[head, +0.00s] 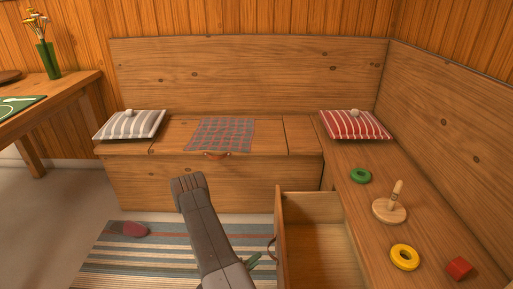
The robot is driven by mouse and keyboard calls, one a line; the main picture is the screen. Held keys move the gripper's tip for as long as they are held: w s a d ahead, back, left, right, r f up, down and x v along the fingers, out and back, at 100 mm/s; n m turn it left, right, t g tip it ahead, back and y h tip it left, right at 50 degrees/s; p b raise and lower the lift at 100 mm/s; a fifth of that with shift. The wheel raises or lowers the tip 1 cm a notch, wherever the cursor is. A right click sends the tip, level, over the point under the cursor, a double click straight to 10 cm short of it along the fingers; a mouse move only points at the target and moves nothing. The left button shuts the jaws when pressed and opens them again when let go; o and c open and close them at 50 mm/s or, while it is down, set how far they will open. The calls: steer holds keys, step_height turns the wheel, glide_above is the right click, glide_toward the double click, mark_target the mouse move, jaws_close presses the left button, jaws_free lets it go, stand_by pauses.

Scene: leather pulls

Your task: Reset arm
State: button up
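My grey arm (212,235) rises from the bottom edge in front of the bench, its ridged upper end over the floor. A small dark green shape (255,261) shows beside the arm, left of the open drawer. It may be the tip of my gripper, but it is too small and partly hidden to tell. I see no object held. The drawer (320,252) stands pulled out from the right bench and looks empty. Its leather pull (271,246) shows on its front, close to the green shape but apparently apart from it.
The bench chest (215,182) has a leather pull (216,155) and a checked cloth (222,133). A ring post (390,209), green ring (360,176), yellow ring (404,257) and red block (459,268) lie on the right bench. A slipper (128,229) lies on the striped rug (95,262).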

mark_target(269, 249)
steer(key=shift+b+x, duration=1.05)
steer(key=shift+x, duration=3.1)
steer(key=shift+r, duration=0.1)
